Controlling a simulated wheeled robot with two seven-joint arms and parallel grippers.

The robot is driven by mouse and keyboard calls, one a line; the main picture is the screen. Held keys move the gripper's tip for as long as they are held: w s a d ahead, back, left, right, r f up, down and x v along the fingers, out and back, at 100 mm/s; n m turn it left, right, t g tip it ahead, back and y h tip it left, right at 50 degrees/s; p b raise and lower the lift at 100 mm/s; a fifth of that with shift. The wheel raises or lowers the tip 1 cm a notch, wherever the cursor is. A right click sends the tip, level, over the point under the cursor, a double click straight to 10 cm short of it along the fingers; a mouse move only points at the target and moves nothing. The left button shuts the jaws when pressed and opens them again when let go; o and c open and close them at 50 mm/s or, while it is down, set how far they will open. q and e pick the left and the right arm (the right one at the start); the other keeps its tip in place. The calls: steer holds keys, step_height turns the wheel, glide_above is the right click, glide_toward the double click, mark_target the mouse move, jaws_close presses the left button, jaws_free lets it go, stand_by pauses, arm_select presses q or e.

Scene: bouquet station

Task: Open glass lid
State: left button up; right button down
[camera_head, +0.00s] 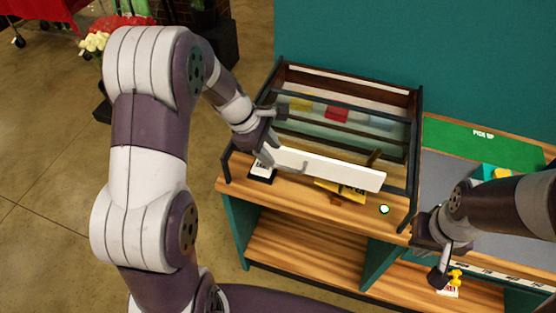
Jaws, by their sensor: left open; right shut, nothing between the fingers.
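A glass-topped case with a dark wooden frame (417,125) sits on the counter, with dark bars across its top. Its glass (350,124) is see-through, and coloured items show under it. A long white bar (330,169) runs across the front of the case. My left gripper (270,160) is open at the left end of this bar. Whether its fingers touch the bar or the lid, I cannot tell. My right gripper (441,268) is shut and empty, in front of the counter to the right of the case.
A white card (263,173), a yellow label (341,190) and a round green-white button (384,209) are on the wooden counter (300,191). A green pick-up mat (480,142) lies to the right. A shelf (295,247) is below. Flowers (95,42) stand at the far left.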

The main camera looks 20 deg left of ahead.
arm_select(q)
steer(key=v, duration=0.6)
steer(key=shift+r+b, duration=0.35)
steer(key=shift+b, duration=0.1)
steer(key=shift+s+a, duration=0.2)
steer(key=s+d+f+m+y+b, duration=0.2)
steer(key=s+f+m+y+b, duration=0.2)
steer(key=s+f+m, duration=0.8)
steer(key=shift+s+f+m+g+y+b, duration=0.25)
steer(key=shift+s+m+b, duration=1.05)
steer(key=shift+m, duration=1.5)
